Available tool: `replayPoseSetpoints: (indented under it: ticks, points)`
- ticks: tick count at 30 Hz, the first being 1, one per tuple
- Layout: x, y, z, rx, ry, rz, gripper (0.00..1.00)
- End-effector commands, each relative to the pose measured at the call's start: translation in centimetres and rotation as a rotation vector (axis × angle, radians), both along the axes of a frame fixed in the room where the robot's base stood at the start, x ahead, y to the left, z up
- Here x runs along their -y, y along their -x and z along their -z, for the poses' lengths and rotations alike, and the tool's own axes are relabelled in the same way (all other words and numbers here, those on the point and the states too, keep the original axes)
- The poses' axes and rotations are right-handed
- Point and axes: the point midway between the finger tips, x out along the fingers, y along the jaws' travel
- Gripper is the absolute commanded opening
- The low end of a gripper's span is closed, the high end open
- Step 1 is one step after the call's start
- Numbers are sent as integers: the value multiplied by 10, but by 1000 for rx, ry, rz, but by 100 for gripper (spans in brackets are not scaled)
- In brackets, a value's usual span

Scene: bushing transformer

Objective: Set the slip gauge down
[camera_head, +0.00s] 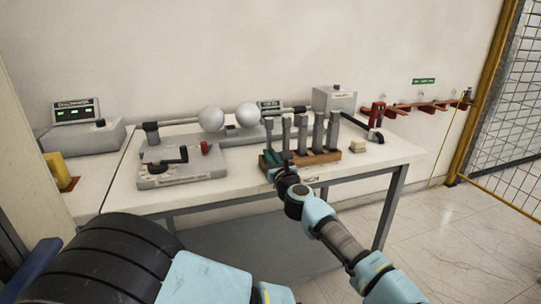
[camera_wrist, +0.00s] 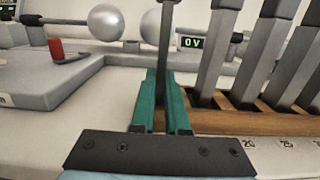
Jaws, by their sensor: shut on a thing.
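The slip gauge (camera_wrist: 166,38) is a thin grey upright bar between the teal fingers of my gripper (camera_wrist: 165,118). My gripper is shut on it. In the head view the slip gauge (camera_head: 269,133) stands upright at the left end of the wooden rack (camera_head: 320,158), with my gripper (camera_head: 273,160) low in front of it. The rack also shows in the wrist view (camera_wrist: 230,121), just right of the fingers. The fingers hide the gauge's foot, so I cannot tell whether it sits in a slot.
Several other grey gauges (camera_head: 318,131) stand in the rack, close to my gripper's right. Two metal spheres (camera_head: 211,119) on rods are behind. A grey base with a red knob (camera_head: 180,168) lies left. A small beige block (camera_head: 357,147) is right of the rack, on the white table (camera_head: 400,151).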

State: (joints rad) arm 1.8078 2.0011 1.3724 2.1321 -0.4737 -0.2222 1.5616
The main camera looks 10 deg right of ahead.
Motion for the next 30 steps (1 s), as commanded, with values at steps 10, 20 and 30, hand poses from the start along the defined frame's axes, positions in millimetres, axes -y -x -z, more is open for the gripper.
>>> replayPoseSetpoints:
  ticks: [10,20,30]
  points:
    - [0,0,1,0,-1,0,42]
    - [2,5,0,0,-1,2,42]
    - [11,70,7,-1,-1,4,42]
